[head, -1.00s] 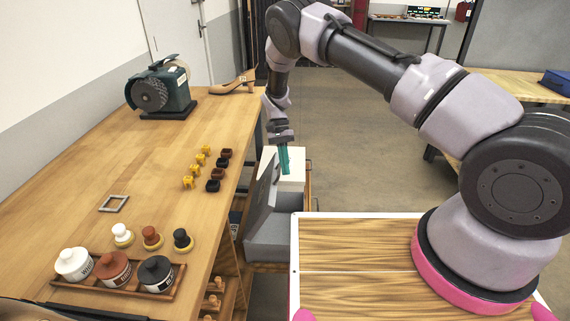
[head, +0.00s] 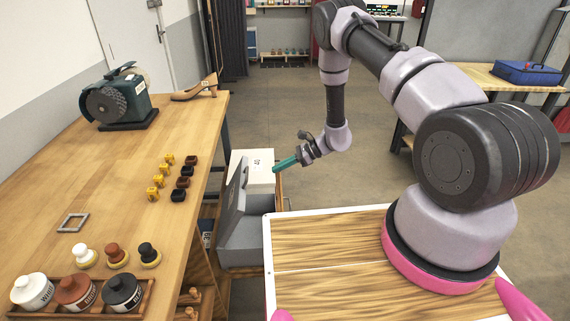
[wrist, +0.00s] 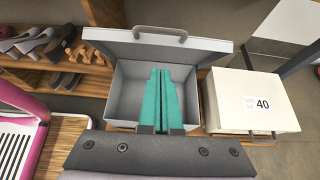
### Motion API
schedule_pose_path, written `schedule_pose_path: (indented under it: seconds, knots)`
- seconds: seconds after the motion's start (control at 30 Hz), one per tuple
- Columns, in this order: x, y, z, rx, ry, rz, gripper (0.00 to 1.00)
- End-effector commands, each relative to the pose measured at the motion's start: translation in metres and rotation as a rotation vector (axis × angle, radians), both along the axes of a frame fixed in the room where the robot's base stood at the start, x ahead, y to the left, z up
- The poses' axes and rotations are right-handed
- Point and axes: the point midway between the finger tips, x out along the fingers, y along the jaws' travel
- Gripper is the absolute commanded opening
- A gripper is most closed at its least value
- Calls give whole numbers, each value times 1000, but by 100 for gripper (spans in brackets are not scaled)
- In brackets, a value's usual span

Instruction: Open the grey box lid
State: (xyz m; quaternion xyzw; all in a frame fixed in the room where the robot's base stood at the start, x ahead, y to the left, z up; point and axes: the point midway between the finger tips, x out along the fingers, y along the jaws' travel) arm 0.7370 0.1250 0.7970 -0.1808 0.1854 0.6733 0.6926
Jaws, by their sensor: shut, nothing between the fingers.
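The grey box (head: 243,241) stands low beside the right edge of the workbench, and its lid (head: 234,198) is raised and tilted back toward the bench. In the wrist view the box (wrist: 121,88) is open with its grey interior showing, and the lid (wrist: 205,43) with its handle (wrist: 160,33) stands up at the far side. My gripper (head: 277,167) has teal fingers and is shut and empty. It is apart from the lid, above and to the right of the box in the head view. The fingers (wrist: 161,75) overlap the box opening in the wrist view.
A white box labelled 40 (wrist: 255,102) stands right beside the grey box. The workbench (head: 110,180) carries a grinder (head: 118,98), a shoe, brushes and polish jars. Shoes (wrist: 42,42) sit on a shelf left of the box. Open floor lies beyond.

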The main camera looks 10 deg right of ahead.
Motion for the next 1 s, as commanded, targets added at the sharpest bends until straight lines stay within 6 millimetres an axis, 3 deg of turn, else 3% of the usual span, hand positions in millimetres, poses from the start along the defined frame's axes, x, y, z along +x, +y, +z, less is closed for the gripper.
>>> schedule_pose_path:
  seconds: [0.2,0.4,1.0]
  knots:
    - [0,41,-24,-1,1,4,0]
    - [2,68,-15,-1,-1,4,0]
    - [3,84,-8,-17,-1,5,0]
